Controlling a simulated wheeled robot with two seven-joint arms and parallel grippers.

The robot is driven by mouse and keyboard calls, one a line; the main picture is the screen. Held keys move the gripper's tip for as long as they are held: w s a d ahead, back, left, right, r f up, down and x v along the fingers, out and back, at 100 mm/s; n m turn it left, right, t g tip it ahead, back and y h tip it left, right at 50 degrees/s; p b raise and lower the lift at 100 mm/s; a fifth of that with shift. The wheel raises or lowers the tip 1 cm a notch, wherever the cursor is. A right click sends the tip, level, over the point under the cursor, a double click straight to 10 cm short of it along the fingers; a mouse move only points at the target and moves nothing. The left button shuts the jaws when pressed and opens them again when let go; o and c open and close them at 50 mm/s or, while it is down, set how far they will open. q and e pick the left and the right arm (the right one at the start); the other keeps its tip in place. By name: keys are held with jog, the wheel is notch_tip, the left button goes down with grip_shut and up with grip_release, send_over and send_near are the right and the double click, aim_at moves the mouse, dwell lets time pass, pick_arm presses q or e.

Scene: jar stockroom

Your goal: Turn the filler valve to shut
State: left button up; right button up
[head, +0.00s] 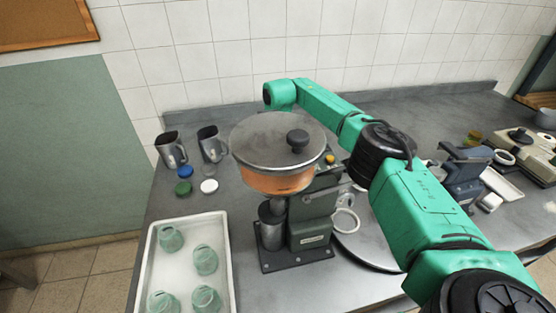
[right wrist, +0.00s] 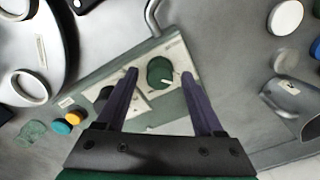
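The filler (head: 310,232) stands on the counter in the head view, with a lidded hopper (head: 262,138) and an orange band below the lid. In the right wrist view a dark green round knob (right wrist: 160,72) with a white pointer sits on the filler's pale panel (right wrist: 168,105). It looks like the valve; its pointer points to the lower right. My right gripper (right wrist: 160,74) is open, its fingers on either side of the knob in the picture, with visible gaps. Contact or depth cannot be told. In the head view the hopper hides this gripper. My left gripper is not in view.
A white tray (head: 152,262) with several greenish jars stands at the front left. Two metal jugs (head: 172,150) and loose lids (head: 184,188) are left of the filler. A round plate (head: 365,250) is to its right, partly behind my right arm. More equipment (head: 525,145) stands far right.

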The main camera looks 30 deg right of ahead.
notch_tip(320, 180, up, 15)
jog(key=shift+f+b, duration=0.2)
jog(key=shift+b, duration=0.2)
